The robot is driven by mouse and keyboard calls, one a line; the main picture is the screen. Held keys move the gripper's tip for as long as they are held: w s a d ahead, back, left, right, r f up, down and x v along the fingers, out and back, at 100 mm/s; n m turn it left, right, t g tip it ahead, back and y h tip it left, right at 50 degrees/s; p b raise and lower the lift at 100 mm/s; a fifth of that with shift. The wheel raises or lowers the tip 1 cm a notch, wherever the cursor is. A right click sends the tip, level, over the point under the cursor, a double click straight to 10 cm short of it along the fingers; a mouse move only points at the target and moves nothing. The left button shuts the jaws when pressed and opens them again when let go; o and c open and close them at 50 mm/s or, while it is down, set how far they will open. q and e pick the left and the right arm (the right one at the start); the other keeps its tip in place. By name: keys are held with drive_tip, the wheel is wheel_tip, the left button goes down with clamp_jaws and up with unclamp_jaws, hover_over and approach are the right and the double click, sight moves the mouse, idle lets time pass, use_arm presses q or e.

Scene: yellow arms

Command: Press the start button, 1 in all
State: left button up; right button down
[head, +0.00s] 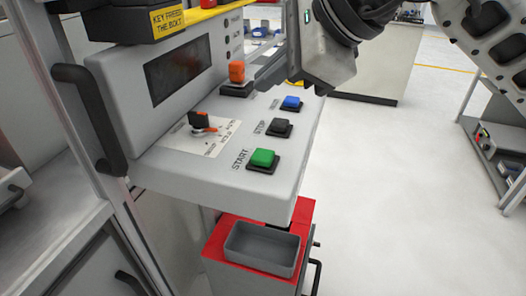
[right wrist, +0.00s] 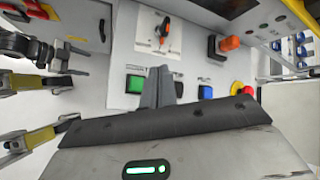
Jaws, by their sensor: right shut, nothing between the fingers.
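The green start button (head: 263,158) sits in a dark square base on the front part of the grey control panel (head: 215,185), beside the printed word START. It also shows in the right wrist view (right wrist: 134,84), just left of my fingers. My right gripper (head: 262,82) comes in from the upper right in the head view, above the panel's far part. Its fingers are together and empty. In the right wrist view the closed fingers (right wrist: 158,86) point at the panel between the green and black buttons, apart from the green one.
A black stop button (head: 279,126), a blue button (head: 292,102), an orange switch (head: 237,72) and a rotary knob (head: 200,120) share the panel. A red cart with a grey tray (head: 262,262) stands below. Open floor lies to the right.

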sight(270, 156)
use_arm(q)
drive_tip(key=shift+f, duration=0.1)
use_arm(e)
drive_tip(key=shift+f, duration=0.1)
wheel_tip(270, 156, down, 8)
drive_tip(key=b, duration=0.5)
drive_tip(key=shift+f, duration=0.1)
drive_tip(key=shift+f+b, duration=0.15)
drive_tip(key=shift+b, duration=0.15)
use_arm(q)
drive_tip(key=shift+w+d+f+t+h, duration=0.1)
drive_tip(key=shift+d+f+t+h, duration=0.1)
drive_tip(key=shift+f, duration=0.3)
drive_tip(key=shift+d+f+t+h, duration=0.1)
drive_tip(key=shift+f+t, duration=0.1)
drive_tip(key=shift+f, duration=0.25)
drive_tip(key=shift+f, duration=0.15)
use_arm(e)
drive_tip(key=shift+f, duration=0.15)
idle(0.5)
use_arm(q)
drive_tip(key=shift+f+b, duration=0.6)
drive_tip(key=shift+b, duration=0.15)
use_arm(e)
drive_tip(key=shift+f, duration=0.35)
